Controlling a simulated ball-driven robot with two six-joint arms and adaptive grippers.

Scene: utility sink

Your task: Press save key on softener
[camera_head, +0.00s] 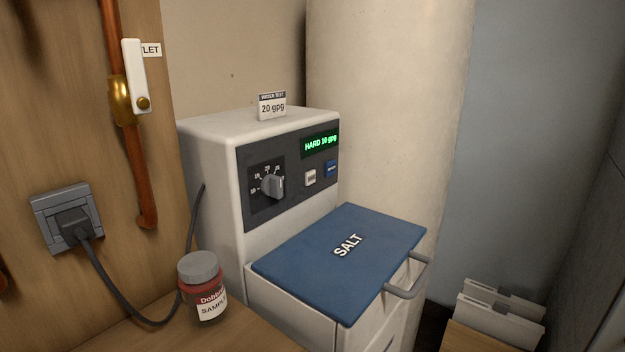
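The white softener (210,136) stands in the middle of the view, with a dark control panel (289,205) on its front. The panel has a grey dial (273,186) with numbers around it; I cannot tell exactly where it points. A green display (320,143) reads "HARD 10 gpg". Below it are a white key (310,177) and a blue key (331,168); their labels are too small to read surely. A card (271,106) on top of the softener reads "20 gpg". Neither of my grippers is in view.
A blue lid (313,275) marked SALT covers the lower front section, with a grey handle (406,289) at its right. A dark cable runs from the wall plug (70,224).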

